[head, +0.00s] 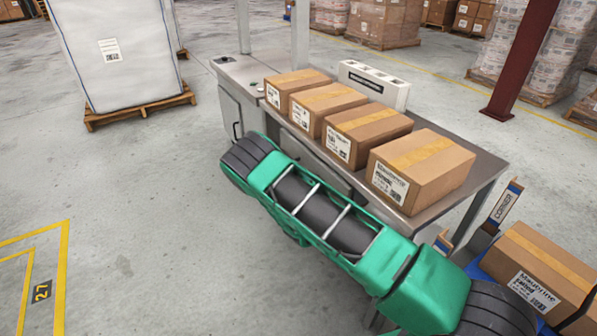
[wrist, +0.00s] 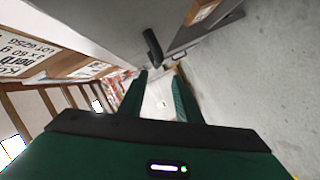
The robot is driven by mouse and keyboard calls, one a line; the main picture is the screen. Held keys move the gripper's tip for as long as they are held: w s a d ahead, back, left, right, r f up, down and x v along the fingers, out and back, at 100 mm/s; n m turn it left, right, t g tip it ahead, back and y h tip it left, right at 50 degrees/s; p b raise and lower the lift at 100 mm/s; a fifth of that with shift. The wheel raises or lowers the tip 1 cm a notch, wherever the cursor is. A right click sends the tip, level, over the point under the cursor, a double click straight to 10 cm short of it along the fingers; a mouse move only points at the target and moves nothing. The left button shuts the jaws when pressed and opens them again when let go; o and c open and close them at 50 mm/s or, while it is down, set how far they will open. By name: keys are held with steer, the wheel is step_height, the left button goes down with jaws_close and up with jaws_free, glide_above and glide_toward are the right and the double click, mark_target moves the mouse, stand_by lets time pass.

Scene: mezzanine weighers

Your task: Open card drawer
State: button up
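A grey metal bench (head: 455,180) has a cabinet (head: 232,108) under its left end, with a dark looped handle (head: 237,131) low on it. My green arm crosses in front of the bench and hides much of the cabinet front. I cannot make out a card drawer's outline in the head view. In the wrist view my gripper (wrist: 158,78) is open, its two green fingers apart with nothing between them. A dark bar handle (wrist: 152,45) stands out from a grey panel (wrist: 120,22) just beyond the fingertips, apart from them.
Several cartons (head: 422,168) stand in a row on the bench, with a white unit (head: 373,84) behind them. A white bulk bag (head: 112,50) on a pallet (head: 140,108) is at back left. Another carton (head: 540,270) is at lower right. The floor at left is clear.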

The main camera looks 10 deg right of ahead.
steer(key=x, duration=0.6)
steer(key=d+x, duration=0.1)
steer(key=x, duration=0.2)
steer(key=shift+f, duration=0.1)
